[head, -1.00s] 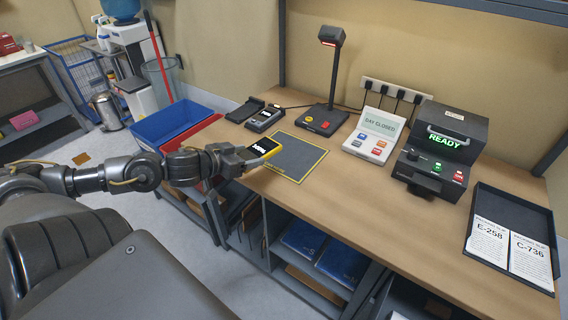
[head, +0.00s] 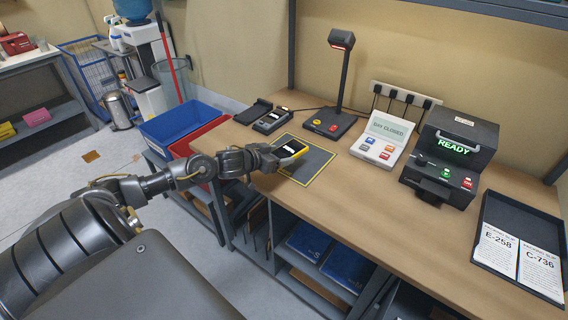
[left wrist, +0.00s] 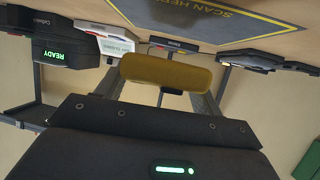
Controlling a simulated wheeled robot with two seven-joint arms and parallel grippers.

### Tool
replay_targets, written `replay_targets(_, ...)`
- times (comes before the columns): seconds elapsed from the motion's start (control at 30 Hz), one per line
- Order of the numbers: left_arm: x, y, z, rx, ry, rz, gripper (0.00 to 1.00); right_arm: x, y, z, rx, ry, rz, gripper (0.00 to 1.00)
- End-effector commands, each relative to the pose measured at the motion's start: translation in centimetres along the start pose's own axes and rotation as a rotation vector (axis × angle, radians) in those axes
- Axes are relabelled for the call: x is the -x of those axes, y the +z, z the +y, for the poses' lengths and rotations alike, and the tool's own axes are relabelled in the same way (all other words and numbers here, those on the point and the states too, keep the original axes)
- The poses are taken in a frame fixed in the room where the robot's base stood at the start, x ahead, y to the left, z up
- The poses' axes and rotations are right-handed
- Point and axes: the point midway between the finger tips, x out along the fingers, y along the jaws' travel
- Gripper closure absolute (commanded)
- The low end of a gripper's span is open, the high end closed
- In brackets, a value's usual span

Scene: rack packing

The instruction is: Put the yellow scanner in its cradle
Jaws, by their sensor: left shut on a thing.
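The yellow scanner (head: 292,148), with a dark face and a small white display, is held in my left gripper (head: 280,155). It appears just above the left part of the dark mat. In the left wrist view the scanner (left wrist: 165,73) is a yellow block between the fingers. Behind it on the bench, two dark cradles stand side by side. The left cradle (head: 252,111) looks empty. The right cradle (head: 270,126) has a grey handheld device in it. My right gripper is not in view.
The yellow-edged mat (head: 315,165) lies under the scanner. A lamp-like stand (head: 335,124) rises right of the cradles. Further right are a button panel (head: 382,148), a READY box (head: 452,150) and a slip tray (head: 480,275). Blue (head: 175,130) and red bins stand left.

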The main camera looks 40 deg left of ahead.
Motion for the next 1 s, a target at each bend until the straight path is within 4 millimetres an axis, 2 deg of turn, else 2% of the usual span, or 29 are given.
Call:
replay_targets(0.13,-2.1,0.8,-0.3,0.003,-0.002,0.007,0.63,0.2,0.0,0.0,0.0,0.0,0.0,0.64)
replay_targets(0.4,-2.9,1.4,-0.5,0.001,-0.002,0.005,0.63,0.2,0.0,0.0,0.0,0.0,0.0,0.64)
replay_targets(0.53,-4.5,2.2,-0.5,0.003,-0.001,0.004,0.63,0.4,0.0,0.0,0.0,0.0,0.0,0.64)
replay_targets(0.6,-4.8,3.3,-0.5,0.002,-0.001,0.001,0.63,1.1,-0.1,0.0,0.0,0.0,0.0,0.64)
replay_targets(0.7,-5.0,3.8,-0.5,0.003,-0.001,0.003,0.63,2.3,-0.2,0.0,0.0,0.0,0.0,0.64)
replay_targets(1.0,-5.2,4.5,-0.6,0.0,-0.001,0.006,0.63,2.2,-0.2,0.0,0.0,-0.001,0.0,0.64)
